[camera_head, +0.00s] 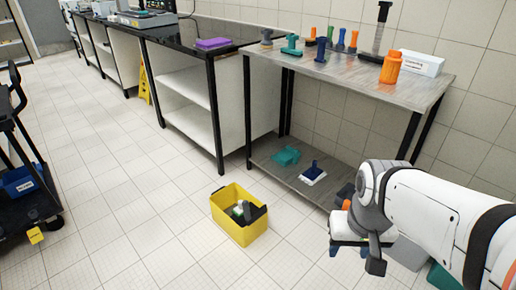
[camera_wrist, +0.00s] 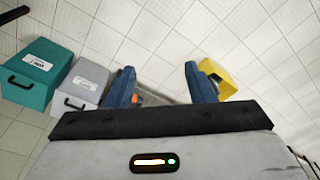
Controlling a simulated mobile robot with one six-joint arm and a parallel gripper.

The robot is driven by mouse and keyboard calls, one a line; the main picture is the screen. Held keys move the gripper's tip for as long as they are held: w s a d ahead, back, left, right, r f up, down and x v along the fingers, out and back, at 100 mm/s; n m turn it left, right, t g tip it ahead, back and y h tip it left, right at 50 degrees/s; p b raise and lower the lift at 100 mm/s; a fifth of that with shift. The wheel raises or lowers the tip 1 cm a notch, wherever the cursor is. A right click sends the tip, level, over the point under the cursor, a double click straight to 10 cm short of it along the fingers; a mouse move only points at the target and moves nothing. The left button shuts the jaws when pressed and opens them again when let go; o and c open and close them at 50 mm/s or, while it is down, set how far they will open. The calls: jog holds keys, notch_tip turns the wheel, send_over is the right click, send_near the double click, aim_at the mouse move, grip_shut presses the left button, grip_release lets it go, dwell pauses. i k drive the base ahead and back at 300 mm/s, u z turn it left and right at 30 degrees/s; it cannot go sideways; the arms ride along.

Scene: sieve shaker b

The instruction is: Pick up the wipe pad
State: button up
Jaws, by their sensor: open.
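A flat purple pad (camera_head: 212,43) lies on the black counter in the head view, near its right end. It looks like the wipe pad, though I cannot be certain. My gripper (camera_head: 353,254) hangs over the floor at the lower right, far from the purple pad. In the wrist view my gripper (camera_wrist: 160,86) has its two blue fingers spread apart with nothing between them. The purple pad does not show in the wrist view.
A yellow bin (camera_head: 240,234) stands on the floor left of my gripper. A grey table (camera_head: 340,68) holds brushes and an orange bottle (camera_head: 390,67). Its lower shelf holds a blue-handled tool (camera_head: 314,174). Teal (camera_wrist: 42,72) and grey (camera_wrist: 80,86) cases stand nearby.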

aim_at(238, 211)
jog(key=u, duration=0.45)
jog(key=i, duration=1.8)
jog(key=u, duration=0.1)
